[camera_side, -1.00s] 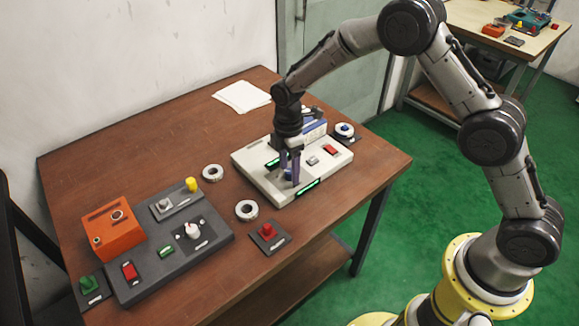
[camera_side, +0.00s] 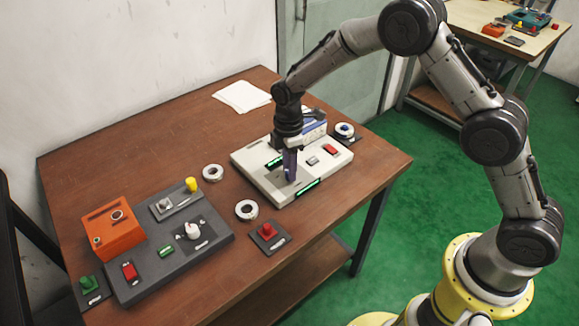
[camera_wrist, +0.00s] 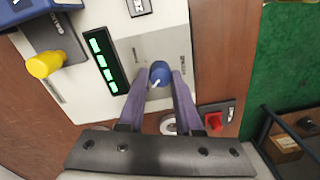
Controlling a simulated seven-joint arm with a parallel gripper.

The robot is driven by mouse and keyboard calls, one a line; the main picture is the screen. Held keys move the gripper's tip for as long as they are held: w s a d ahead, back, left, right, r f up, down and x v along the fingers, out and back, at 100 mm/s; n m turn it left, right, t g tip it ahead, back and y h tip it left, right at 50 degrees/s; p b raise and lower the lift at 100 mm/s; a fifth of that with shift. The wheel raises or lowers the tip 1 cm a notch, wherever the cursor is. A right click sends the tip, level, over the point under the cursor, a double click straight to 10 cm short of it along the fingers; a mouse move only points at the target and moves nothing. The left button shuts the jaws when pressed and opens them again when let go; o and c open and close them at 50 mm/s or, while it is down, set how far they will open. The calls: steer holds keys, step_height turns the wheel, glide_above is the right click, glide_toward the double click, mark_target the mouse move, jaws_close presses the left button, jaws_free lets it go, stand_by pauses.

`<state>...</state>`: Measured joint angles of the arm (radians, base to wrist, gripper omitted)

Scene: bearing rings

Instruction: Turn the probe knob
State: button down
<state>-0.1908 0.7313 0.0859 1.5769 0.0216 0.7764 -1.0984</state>
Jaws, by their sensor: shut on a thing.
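A round blue knob (camera_wrist: 160,72) with a white pointer line stands on the light grey panel (camera_wrist: 108,22). In the wrist view the pointer line points toward the lower left. My gripper (camera_wrist: 159,80) is shut on the blue knob, with one purple finger on each side. In the side view my gripper (camera_side: 290,177) points down at the front part of the light grey panel (camera_side: 262,182), and the fingers hide the knob. A green-lit display (camera_wrist: 104,62) is left of the knob in the wrist view.
A red button (camera_side: 331,150) and small switch are on the same panel. Metal rings (camera_side: 247,211) and a red-knobbed box (camera_side: 268,235) lie nearby. A dark panel with a white knob (camera_side: 193,230) and an orange box (camera_side: 112,228) stand at left.

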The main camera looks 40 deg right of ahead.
steer(key=m, duration=0.8)
steer(key=shift+m, duration=0.4)
steer(key=m, duration=0.4)
steer(key=shift+d, duration=0.1)
steer(key=shift+m, duration=1.9)
steer(key=c, duration=0.6)
jaws_free()
steer(key=r, duration=1.4)
steer(key=shift+d, duration=0.25)
